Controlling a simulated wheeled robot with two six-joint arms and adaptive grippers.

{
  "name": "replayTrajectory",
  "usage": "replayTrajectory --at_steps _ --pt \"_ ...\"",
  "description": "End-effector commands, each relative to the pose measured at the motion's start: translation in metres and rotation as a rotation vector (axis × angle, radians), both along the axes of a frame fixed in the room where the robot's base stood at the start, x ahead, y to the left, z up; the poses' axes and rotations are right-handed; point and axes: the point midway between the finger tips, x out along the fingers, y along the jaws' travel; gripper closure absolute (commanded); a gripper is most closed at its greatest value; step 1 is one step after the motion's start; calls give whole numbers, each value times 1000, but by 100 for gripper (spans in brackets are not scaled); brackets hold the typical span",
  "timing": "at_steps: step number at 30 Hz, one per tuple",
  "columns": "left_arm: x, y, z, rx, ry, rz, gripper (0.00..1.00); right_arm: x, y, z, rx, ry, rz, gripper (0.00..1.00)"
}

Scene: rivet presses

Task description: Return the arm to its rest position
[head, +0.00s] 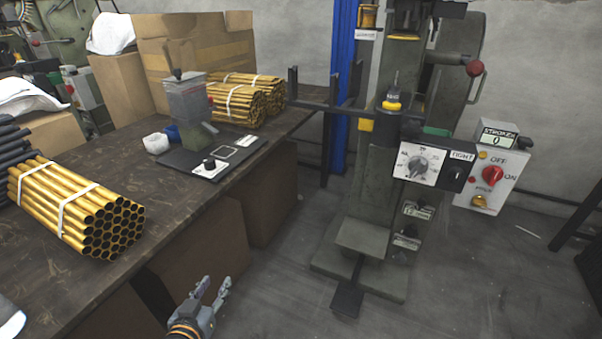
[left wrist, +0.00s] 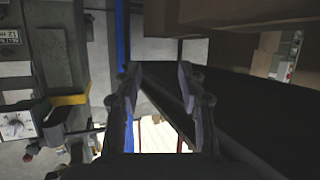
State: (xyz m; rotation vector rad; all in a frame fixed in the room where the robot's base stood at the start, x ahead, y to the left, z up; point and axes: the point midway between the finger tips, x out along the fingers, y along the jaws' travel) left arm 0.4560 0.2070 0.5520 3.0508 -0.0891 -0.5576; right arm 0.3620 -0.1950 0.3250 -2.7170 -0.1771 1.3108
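My left gripper (head: 218,292) shows at the bottom of the head view, low in front of the table's side and left of the rivet press. Its two fingers are apart with nothing between them. In the left wrist view the same fingers (left wrist: 158,90) stand on either side of an empty gap. My right gripper is not in either view. The rivet press (head: 375,200) stands upright on the floor, with a dial box marked TIGHT (head: 432,165) on its front and a pedal (head: 347,298) at its foot.
A dark table (head: 120,270) fills the left, carrying bundles of brass tubes (head: 75,210), a small grey device (head: 187,105) on a black base and cardboard boxes (head: 150,60). A control box with a red knob (head: 490,172) is right of the press. Open floor (head: 270,300) lies between table and press.

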Motion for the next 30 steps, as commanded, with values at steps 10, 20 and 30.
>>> replayTrajectory --at_steps 10,20,30 --pt "-107 -9 -133 -19 532 -47 60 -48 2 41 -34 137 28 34" --pt "-165 -4 -171 -14 772 -47 60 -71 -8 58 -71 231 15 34" --pt "-195 21 -188 34 872 5 60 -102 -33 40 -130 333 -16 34"
